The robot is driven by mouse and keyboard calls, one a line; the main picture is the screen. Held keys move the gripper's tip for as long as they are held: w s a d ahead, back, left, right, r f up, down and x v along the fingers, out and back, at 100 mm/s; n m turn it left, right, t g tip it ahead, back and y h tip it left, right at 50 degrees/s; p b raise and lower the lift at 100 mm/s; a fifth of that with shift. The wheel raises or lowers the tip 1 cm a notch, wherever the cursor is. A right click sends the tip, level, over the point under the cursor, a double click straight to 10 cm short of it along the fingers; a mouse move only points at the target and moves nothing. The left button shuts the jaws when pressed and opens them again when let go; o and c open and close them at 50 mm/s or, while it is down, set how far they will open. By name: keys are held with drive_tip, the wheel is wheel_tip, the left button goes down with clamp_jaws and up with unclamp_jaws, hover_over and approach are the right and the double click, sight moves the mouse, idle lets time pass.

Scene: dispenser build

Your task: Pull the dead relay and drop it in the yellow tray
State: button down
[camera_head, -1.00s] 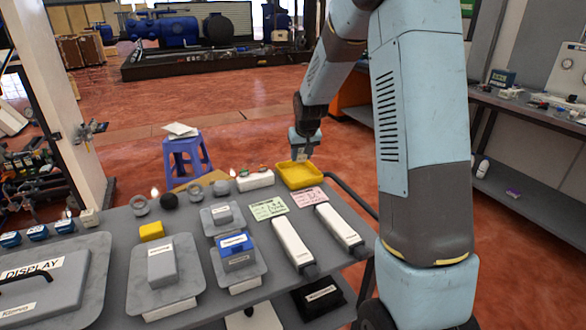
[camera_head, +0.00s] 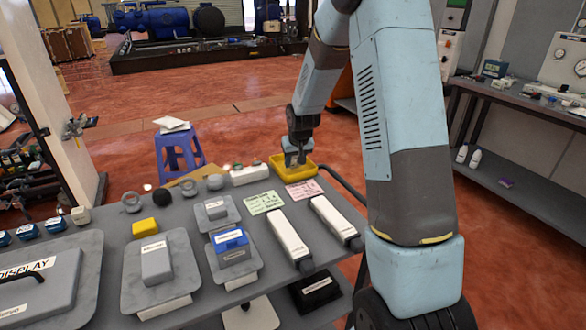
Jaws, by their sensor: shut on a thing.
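The yellow tray (camera_head: 312,172) sits at the far right corner of the grey workbench. My gripper (camera_head: 294,163) points down at the tray, its tips low and at or just inside the rim. It is shut on a small grey thing, which I take to be the relay; at this size I can barely make it out between the fingers. A blue block (camera_head: 229,239) with a white label sits on a grey plate on the bench.
Pink (camera_head: 304,189) and green (camera_head: 266,202) note cards lie before the tray, with two long white bars (camera_head: 335,222) nearer. A white block (camera_head: 249,174) stands left of the tray. A purple stool (camera_head: 179,147) is behind the bench. My arm fills the right side.

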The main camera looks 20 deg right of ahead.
drive_tip(key=c, duration=0.5)
unclamp_jaws()
drive_tip(key=shift+r, duration=0.1)
drive_tip(key=v, duration=1.3)
drive_tip(key=shift+s+r, duration=0.2)
drive_tip(key=s+r, duration=0.6)
drive_tip(key=s, duration=0.3)
drive_tip(key=s+r, duration=0.6)
drive_tip(key=s, duration=0.3)
drive_tip(key=shift+t, duration=0.6)
drive_tip(key=s, duration=1.1)
drive_tip(key=s+r, duration=0.1)
drive_tip(key=s, duration=0.4)
drive_tip(key=shift+s+r, duration=0.1)
drive_tip(key=shift+s, duration=0.05)
